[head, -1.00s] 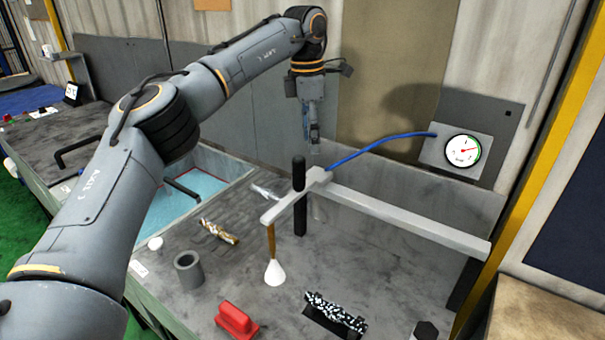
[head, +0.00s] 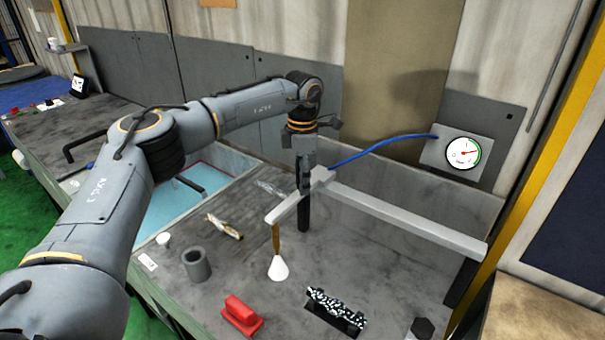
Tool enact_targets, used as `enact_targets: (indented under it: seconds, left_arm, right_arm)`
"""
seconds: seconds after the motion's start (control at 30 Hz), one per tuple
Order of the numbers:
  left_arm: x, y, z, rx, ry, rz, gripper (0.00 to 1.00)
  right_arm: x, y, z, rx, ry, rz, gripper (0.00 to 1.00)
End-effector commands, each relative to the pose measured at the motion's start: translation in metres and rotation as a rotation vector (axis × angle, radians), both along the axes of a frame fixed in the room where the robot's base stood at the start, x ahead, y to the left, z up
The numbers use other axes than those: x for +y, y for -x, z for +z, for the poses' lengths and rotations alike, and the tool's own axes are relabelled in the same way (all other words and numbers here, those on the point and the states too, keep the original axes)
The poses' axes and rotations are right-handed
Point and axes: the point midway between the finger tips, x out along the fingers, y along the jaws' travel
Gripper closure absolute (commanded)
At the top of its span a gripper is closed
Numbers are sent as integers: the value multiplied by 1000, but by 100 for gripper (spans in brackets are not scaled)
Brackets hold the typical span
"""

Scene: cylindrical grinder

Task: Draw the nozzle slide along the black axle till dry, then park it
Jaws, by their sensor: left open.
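The nozzle slide (head: 290,208) is a pale arm at the left end of a long white rail (head: 400,218). A brown tube hangs from its front end to a white cone nozzle (head: 278,268). A black upright post (head: 303,217) stands at the slide; its top is hidden by my left gripper. A black axle (head: 335,308) covered in white specks lies in a dark holder, right of and in front of the nozzle. My left gripper (head: 304,188) is open, pointing down at the post's top; whether it touches the post I cannot tell. My right gripper is not in view.
A blue hose (head: 375,148) runs from the slide to a wall gauge (head: 462,153). A red block (head: 242,315), a grey cup (head: 196,264), a wrapped piece (head: 225,227) and a dark hexagonal piece (head: 422,328) stand on the bench. A blue basin (head: 205,185) lies at the left.

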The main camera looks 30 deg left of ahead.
Motion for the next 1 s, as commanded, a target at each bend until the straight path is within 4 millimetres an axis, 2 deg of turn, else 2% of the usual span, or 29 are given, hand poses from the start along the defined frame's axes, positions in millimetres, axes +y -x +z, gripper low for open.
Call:
enact_targets:
  seconds: [0.33,0.37,0.6,0.87,1.0]
  left_arm:
    - [0,0,-5,-1,0,1,48]
    - [0,0,-5,-1,1,0,52]
    - [0,0,-5,-1,1,0,100]
    - [-1,0,-5,-1,1,0,100]
    - [-13,2,-6,0,1,-4,100]
  right_arm:
    - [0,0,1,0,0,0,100]
    - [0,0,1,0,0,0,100]
    - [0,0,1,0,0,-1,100]
    - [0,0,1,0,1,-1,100]
    - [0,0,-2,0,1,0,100]
